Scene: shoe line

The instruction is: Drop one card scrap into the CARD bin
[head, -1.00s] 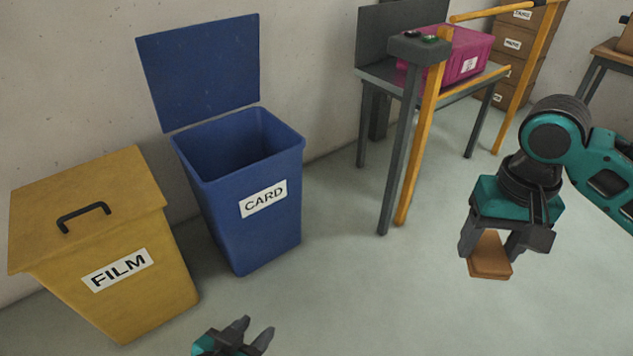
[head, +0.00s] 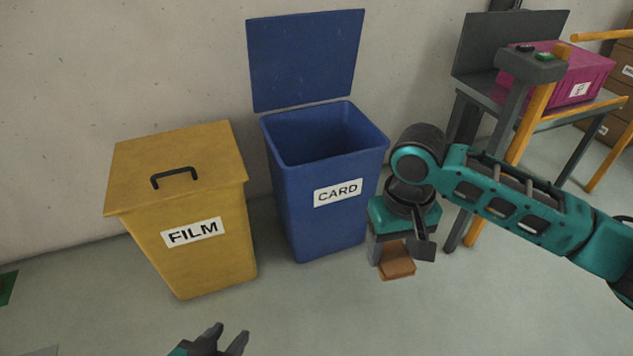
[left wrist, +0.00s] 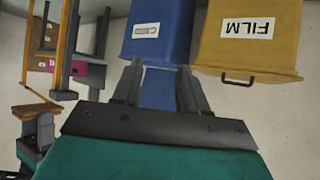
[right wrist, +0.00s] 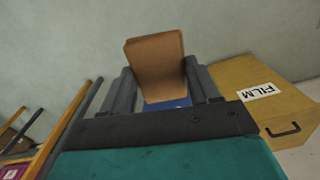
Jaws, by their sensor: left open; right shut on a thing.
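The blue CARD bin (head: 312,220) stands against the wall with its lid (head: 306,60) raised and its mouth open. My right gripper (head: 396,262) is shut on a brown card scrap (head: 398,266). It holds the scrap to the right of the bin and lower than its rim, apart from it. The scrap also shows between the fingers in the right wrist view (right wrist: 156,66). My left gripper (head: 226,338) is open and empty at the bottom of the head view. In the left wrist view its fingers (left wrist: 160,88) frame part of the blue bin (left wrist: 160,30).
A yellow FILM bin (head: 190,255) with a closed, handled lid stands left of the blue bin. At the right, a grey bench (head: 490,96) with orange posts carries a magenta box (head: 575,72). The floor in front of the bins is clear.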

